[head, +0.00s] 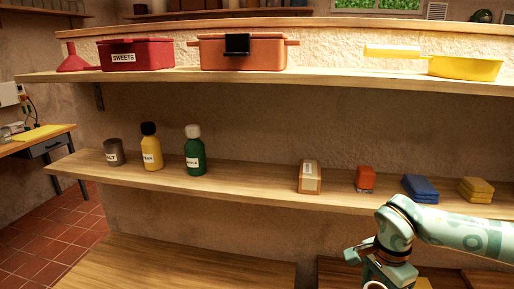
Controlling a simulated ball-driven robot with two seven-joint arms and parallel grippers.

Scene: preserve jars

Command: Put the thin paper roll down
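I see no thin paper roll in the head view. My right arm comes in from the right and bends down at the lower right edge, in front of the middle shelf. Its wrist runs down to the bottom edge and its gripper fingers do not show, so what they hold is hidden. My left gripper is not in view.
The middle shelf (250,184) holds a grey tin (114,152), yellow bottle (151,150), green bottle (195,152), brown box (310,178), red block (365,178), blue stack (420,188) and yellow stack (476,189). Free room lies between green bottle and brown box. The lower shelf (180,268) looks bare.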

